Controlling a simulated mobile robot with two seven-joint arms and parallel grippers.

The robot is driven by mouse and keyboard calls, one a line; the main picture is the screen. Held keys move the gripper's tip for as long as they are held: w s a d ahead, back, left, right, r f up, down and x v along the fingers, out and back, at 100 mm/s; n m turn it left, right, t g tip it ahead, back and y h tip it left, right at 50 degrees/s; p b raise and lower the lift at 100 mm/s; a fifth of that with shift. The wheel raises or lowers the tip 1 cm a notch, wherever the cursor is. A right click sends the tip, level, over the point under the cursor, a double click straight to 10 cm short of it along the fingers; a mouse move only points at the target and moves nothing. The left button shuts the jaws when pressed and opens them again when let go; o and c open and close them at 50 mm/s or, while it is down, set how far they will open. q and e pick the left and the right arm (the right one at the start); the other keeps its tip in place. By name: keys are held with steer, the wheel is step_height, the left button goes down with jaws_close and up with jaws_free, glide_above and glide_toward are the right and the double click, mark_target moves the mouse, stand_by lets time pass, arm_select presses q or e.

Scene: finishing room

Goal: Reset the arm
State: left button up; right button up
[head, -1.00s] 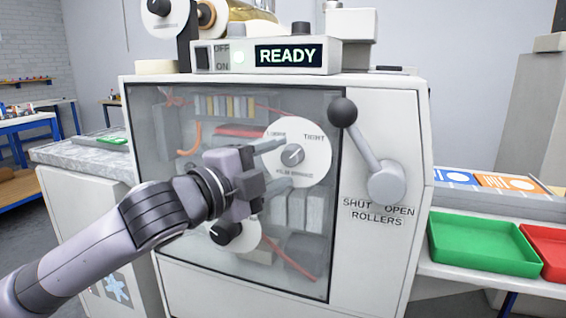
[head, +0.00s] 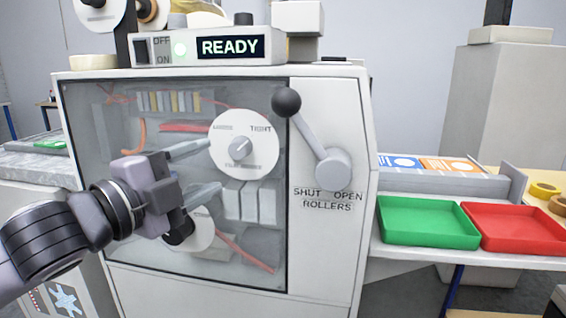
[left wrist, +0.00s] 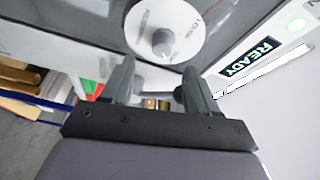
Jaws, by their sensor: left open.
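My left gripper (head: 205,171) is in front of the machine's clear panel in the head view, its two fingers apart with nothing between them. The fingers also show in the left wrist view (left wrist: 152,85). The film-brake dial (head: 245,145), white with a grey knob and LOOSE and TIGHT marks, is just right of the fingers; the dial shows in the left wrist view (left wrist: 160,20) too. A lower dial with a black knob (head: 180,226) is partly hidden behind the gripper. The roller lever (head: 312,135) has a black ball end, pointing up and left. My right gripper is out of view.
The READY display (head: 230,46) is lit on top of the machine (head: 335,250). A green tray (head: 425,222) and a red tray (head: 515,230) stand on the right side table. Orange and blue sheets lie behind them. A tape roll (head: 545,190) is at far right.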

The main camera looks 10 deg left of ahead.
arm_select(q)
step_height(320, 180, down, 23)
steer(key=d+n+g+y+p, duration=0.1)
steer(key=n+g+y+p, duration=0.3)
steer(key=n, duration=0.7)
steer(key=s+a+f+n+g+y+p, duration=0.1)
steer(key=s+f+n, duration=0.6)
steer(key=s+f, duration=1.1)
steer(key=shift+s+a+f+g+p, duration=0.15)
steer(key=shift+a+f+g+p, duration=0.5)
steer(key=shift+p, duration=0.5)
steer(key=c, duration=0.3)
steer(key=shift+r, duration=0.1)
steer(key=shift+a, duration=0.15)
